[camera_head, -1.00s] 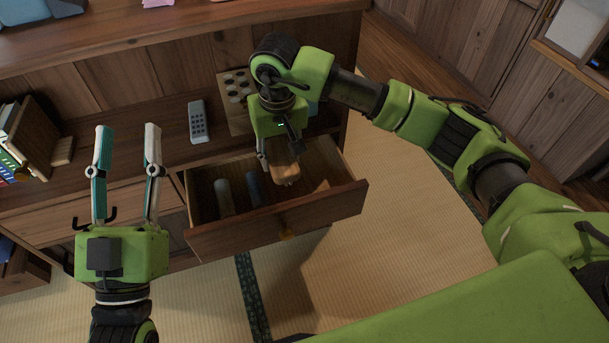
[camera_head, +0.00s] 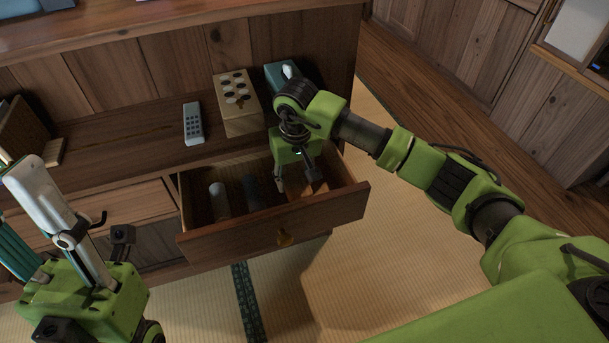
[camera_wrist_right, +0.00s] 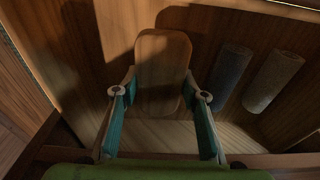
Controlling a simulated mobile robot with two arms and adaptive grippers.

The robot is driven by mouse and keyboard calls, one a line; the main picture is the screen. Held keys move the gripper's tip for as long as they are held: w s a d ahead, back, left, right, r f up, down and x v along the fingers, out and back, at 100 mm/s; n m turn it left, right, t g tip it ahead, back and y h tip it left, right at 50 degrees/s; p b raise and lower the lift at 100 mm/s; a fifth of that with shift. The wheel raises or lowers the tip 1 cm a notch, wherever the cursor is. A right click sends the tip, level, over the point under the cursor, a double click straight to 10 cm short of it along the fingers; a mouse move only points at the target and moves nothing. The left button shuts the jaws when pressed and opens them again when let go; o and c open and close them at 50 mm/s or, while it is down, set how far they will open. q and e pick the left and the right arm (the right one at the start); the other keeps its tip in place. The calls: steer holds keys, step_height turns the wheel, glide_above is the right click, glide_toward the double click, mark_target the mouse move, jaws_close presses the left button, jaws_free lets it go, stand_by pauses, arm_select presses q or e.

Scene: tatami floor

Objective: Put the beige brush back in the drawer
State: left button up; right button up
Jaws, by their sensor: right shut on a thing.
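The open drawer (camera_head: 250,232) juts out from the wooden cabinet. My right gripper (camera_head: 296,186) is lowered inside its right part. In the right wrist view the beige brush (camera_wrist_right: 163,60), a flat rounded wooden piece, sits between the teal fingers of my right gripper (camera_wrist_right: 160,100), which are shut on it. The brush is inside the drawer, over its bottom; I cannot tell whether it touches. In the head view the gripper mostly hides it. My left gripper (camera_head: 14,195) is open and empty at the left edge, partly cut off.
A light grey roll (camera_head: 219,200) and a dark blue-grey roll (camera_head: 251,191) lie in the drawer, left of the gripper. A remote (camera_head: 193,123), a box with round spots (camera_head: 238,97) and a teal box (camera_head: 284,74) stand on the cabinet shelf. The tatami (camera_head: 400,245) is clear.

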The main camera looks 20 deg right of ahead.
mark_target(304, 174)
steer(key=d, duration=0.1)
steer(key=w+d, duration=0.1)
steer(key=d, duration=0.1)
steer(key=shift+w+f+b, duration=0.1)
steer(key=shift+w+b, duration=0.1)
steer(key=shift+b, duration=0.2)
steer(key=shift+w+f+b, duration=0.1)
steer(key=shift+f+b, duration=0.3)
steer(key=shift+f, duration=0.15)
steer(key=shift+r, duration=0.1)
steer(key=shift+d, duration=0.1)
steer(key=o, duration=1)
steer(key=shift+f, duration=0.2)
steer(key=shift+o, duration=0.2)
